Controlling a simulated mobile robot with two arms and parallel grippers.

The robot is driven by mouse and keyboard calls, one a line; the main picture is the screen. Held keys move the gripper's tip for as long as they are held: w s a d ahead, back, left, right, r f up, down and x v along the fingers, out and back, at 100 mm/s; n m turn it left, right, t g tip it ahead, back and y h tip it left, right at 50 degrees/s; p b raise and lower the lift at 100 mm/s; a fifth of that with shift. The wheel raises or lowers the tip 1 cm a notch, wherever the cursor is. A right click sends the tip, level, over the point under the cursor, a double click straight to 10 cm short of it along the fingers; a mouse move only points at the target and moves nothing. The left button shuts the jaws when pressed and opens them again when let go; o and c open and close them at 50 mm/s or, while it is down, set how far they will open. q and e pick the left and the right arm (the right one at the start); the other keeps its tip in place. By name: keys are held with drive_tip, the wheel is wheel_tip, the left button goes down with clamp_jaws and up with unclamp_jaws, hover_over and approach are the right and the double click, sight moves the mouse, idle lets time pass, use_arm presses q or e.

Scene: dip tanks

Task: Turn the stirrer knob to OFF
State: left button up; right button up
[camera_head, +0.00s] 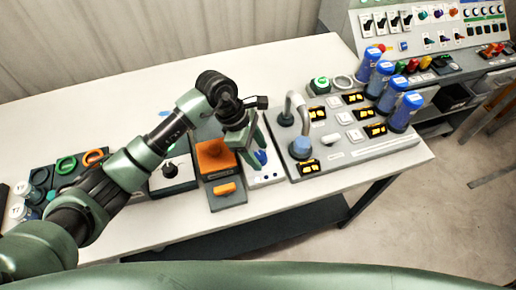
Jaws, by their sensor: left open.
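A blue knob-like piece (261,157) sits on a narrow white panel (266,180) near the middle of the table; I take it for the stirrer knob, but no OFF marking is readable. My left gripper (252,150) is open and points down over this panel, its fingers close to the blue piece. The gripper partly covers the panel, and I cannot tell whether a finger touches the blue piece. Another knob, black, sits on a black-and-white box (172,172) to the left, partly behind my arm. My right gripper is not in view.
An orange block (214,155) on a grey base stands just left of the gripper. To the right is a grey board (372,150) with a curved pipe (291,105) and several blue cylinders. Colored rings (66,165) lie far left. A control console (425,30) stands back right.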

use_arm(q)
drive_tip(key=shift+s+f, duration=0.1)
clamp_jaws()
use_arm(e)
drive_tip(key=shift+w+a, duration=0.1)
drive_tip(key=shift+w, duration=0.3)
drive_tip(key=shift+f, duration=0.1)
use_arm(q)
drive_tip(key=shift+n+b, duration=0.3)
drive_tip(key=shift+n, duration=0.1)
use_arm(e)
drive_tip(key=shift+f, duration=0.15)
use_arm(q)
drive_tip(key=shift+t, duration=0.3)
drive_tip(key=shift+s+n+t+b, duration=0.1)
drive_tip(key=shift+n+t+b, duration=0.45)
drive_tip(key=shift+n, duration=0.75)
drive_tip(key=shift+n+t+b, duration=0.35)
drive_tip(key=shift+n+b, duration=0.35)
drive_tip(key=shift+n, duration=0.6)
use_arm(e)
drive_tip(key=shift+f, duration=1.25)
